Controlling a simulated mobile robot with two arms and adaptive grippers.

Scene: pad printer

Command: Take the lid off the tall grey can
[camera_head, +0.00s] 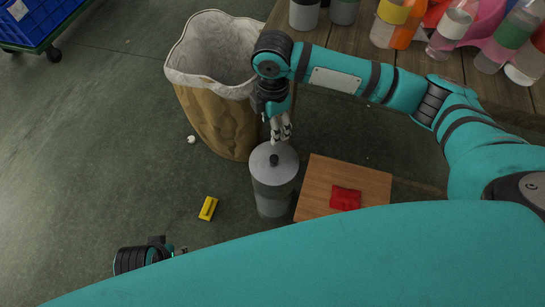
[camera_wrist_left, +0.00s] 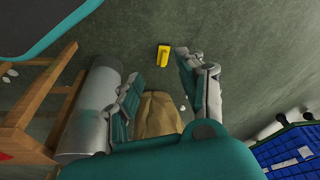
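My left gripper (camera_head: 175,252) is low at the lower left, mostly hidden by my own body. In the left wrist view its fingers (camera_wrist_left: 163,75) are apart with nothing between them, and the can (camera_wrist_left: 88,115) shows to their left.
A low wooden stool (camera_head: 323,182) with a red object (camera_head: 345,198) stands right of the can. A lined bin (camera_head: 225,125) is behind it. A yellow object (camera_head: 208,208) lies on the floor. A table (camera_head: 410,65) with bottles is at the upper right. The left floor is mostly clear.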

